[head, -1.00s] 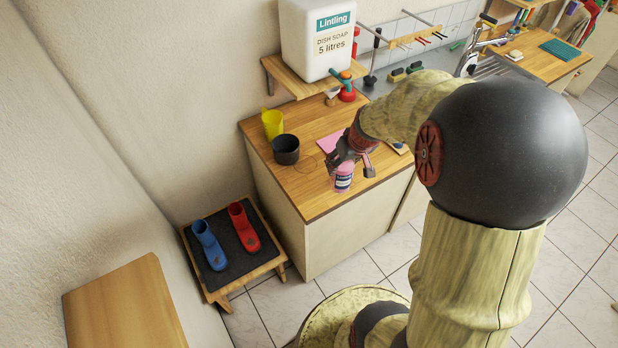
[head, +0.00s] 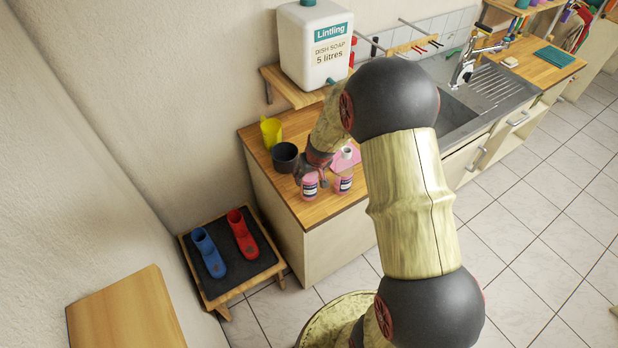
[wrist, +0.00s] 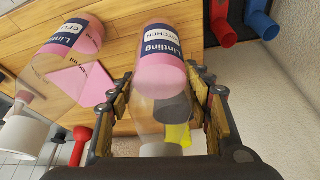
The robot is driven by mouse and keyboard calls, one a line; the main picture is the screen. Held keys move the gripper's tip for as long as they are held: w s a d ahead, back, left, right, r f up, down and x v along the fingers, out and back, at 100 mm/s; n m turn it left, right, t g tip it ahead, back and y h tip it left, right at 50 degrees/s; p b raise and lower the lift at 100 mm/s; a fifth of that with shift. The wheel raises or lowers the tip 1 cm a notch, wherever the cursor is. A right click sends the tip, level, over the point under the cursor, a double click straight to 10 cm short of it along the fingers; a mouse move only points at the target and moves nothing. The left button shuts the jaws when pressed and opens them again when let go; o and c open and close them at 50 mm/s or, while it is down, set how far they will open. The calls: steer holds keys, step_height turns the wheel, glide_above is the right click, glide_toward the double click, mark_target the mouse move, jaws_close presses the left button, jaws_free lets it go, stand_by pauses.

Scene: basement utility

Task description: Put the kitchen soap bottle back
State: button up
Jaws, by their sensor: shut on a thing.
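The kitchen soap bottle (wrist: 161,65), clear with pink liquid and a blue "Lintling KITCHEN" label, sits between the fingers of my gripper (wrist: 162,92) in the wrist view. In the head view my gripper (head: 311,174) is shut on this bottle (head: 309,189) near the counter's front left; I cannot tell whether its base touches the wood. A second, similar bottle (head: 343,183) stands just to its right. Its label is partly readable as "CELL" in the wrist view (wrist: 62,45), and it has a white cap.
A pink card (wrist: 85,75) lies behind the bottles. The large dish soap canister (head: 315,45) stands on a wall shelf (head: 283,88). Boots stand on a low mat-topped bench (head: 205,285).

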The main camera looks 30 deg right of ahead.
steer(key=shift+f, duration=0.85)
steer(key=shift+f, duration=0.2)
steer(key=o, duration=1.7)
